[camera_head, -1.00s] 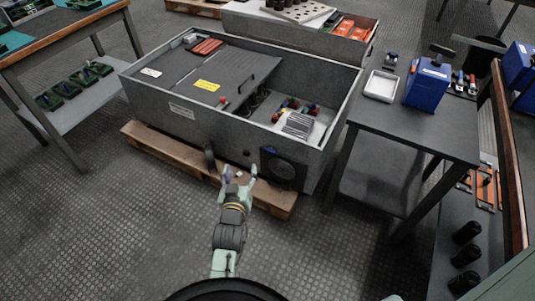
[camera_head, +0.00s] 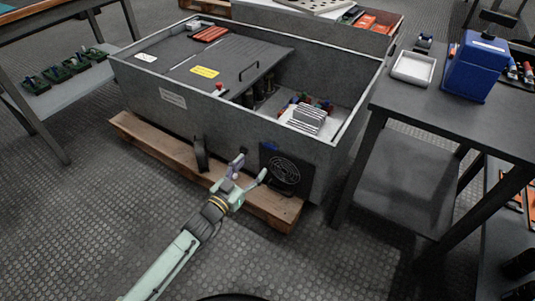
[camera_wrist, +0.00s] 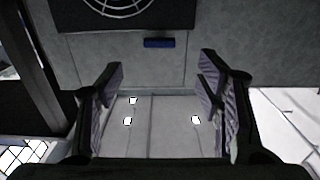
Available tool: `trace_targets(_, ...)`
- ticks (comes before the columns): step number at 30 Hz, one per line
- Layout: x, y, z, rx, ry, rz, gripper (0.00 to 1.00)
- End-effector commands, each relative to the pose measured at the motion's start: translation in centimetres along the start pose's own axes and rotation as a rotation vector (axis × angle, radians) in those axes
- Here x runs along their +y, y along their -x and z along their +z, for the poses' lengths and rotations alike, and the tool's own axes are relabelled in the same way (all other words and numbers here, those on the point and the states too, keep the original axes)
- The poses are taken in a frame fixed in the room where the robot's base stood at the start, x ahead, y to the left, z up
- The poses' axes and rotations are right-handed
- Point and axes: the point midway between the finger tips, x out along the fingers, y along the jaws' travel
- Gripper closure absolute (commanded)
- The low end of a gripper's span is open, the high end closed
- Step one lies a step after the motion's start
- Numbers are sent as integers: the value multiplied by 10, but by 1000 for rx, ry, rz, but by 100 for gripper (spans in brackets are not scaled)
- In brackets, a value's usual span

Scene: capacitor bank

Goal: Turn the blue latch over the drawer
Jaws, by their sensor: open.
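The blue latch (camera_head: 270,147) is a small bar on the front wall of the grey cabinet, at the top edge of a black panel with a round fan grille (camera_head: 285,175). The latch (camera_wrist: 159,43) also shows in the wrist view, lying level across the picture just below the black grille panel (camera_wrist: 120,12). My gripper (camera_head: 251,169) is open and empty in front of the cabinet, left of the grille panel. In the wrist view, the latch lies beyond the open fingers of my gripper (camera_wrist: 160,78), between them from left to right, with no contact visible.
The grey cabinet (camera_head: 235,122) stands on a wooden pallet (camera_head: 160,147) whose edge sticks out below. A dark wheel-like part (camera_head: 201,154) stands by its front. A dark table (camera_head: 430,115) with a blue box (camera_head: 474,65) is at the right. The floor in front is clear.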

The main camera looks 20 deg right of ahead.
Motion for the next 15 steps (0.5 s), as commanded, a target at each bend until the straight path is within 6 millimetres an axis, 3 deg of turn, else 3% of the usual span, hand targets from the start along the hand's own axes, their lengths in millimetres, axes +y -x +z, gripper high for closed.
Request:
trace_targets(9, 3, -62, 2, 1, 1, 4, 40)
trace_targets(15, 2, -86, 1, -1, 0, 1, 40)
